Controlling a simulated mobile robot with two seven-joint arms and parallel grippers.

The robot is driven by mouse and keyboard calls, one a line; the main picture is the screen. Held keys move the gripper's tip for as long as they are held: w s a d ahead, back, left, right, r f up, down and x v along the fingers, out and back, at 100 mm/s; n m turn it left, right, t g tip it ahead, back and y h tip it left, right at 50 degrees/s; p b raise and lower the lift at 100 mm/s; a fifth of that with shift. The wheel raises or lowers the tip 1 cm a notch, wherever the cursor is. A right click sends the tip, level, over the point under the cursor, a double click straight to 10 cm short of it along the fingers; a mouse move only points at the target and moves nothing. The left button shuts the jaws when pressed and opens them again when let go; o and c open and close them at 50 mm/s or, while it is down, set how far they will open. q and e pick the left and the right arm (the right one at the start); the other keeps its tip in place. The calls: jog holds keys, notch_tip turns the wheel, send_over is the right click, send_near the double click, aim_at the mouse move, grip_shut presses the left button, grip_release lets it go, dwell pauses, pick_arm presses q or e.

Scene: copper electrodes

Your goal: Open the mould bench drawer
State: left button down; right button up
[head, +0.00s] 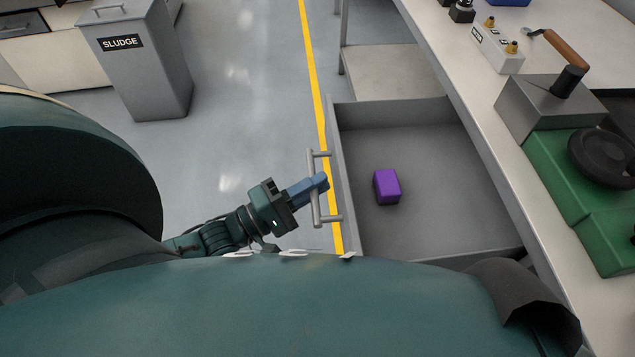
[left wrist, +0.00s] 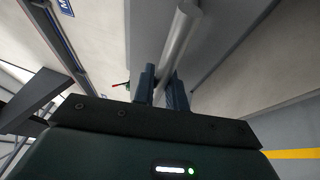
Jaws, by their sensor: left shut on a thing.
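The mould bench drawer (head: 415,150) is a grey open tray that stands pulled out from under the bench (head: 480,90). A purple block (head: 387,187) lies inside it. The drawer's handle (head: 317,205) is a grey bar on its front face. My left gripper (head: 320,183) is shut on the handle, with its blue fingers on either side of the bar. In the left wrist view the handle bar (left wrist: 181,40) runs between the two fingertips (left wrist: 162,85). My right gripper does not show in either view.
On the bench top are a green machine (head: 590,190), a grey metal box (head: 545,108), a trowel (head: 560,48) and a small control box (head: 497,48). A grey sludge bin (head: 140,65) stands at the far left.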

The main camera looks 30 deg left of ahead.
pick_arm(q)
jog(key=c, duration=1.4)
grip_release()
jog(key=shift+c, duration=0.2)
jog(key=shift+s, duration=0.1)
jog(key=v, duration=1.3)
